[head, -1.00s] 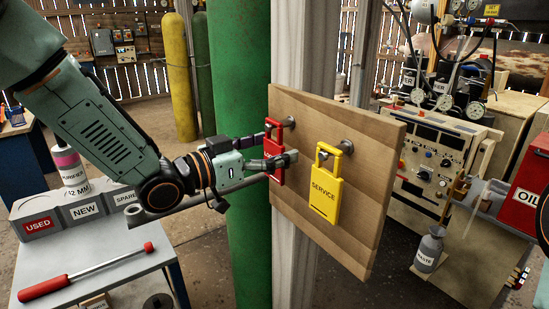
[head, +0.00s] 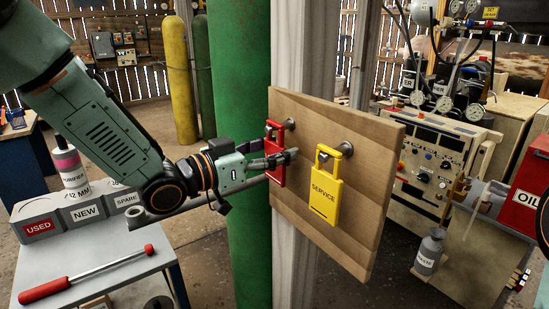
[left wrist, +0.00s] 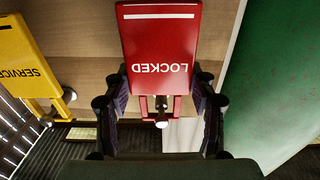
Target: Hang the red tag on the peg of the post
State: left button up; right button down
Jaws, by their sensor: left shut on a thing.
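The red tag (head: 274,172) is upright against the wooden board, at its left peg (head: 290,123). My left gripper (head: 283,158) is shut on the red tag, with its fingers across the tag's upper part. In the left wrist view the tag (left wrist: 160,50) appears upside down and reads LOCKED, with a finger on each side. Its red loop frames a pale peg end (left wrist: 161,123) there; I cannot tell how far the loop sits over the peg. My right gripper is not in view.
A yellow SERVICE tag (head: 324,195) hangs on the peg to the right. The wooden board (head: 375,185) is on the pale post (head: 303,50). A green column (head: 240,70) stands close on the left. A bench with a red-handled tool (head: 60,287) is lower left.

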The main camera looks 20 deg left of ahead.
pick_arm(q)
jog(key=shift+a, duration=0.1)
jog(key=shift+r+p, duration=0.35)
jog(key=shift+r, duration=0.6)
jog(key=p+v, duration=1.8)
jog(key=p, duration=0.1)
jog(key=shift+f+p, duration=0.2)
jog(key=shift+p, duration=0.1)
jog(key=shift+f, duration=0.1)
dwell(0.4)
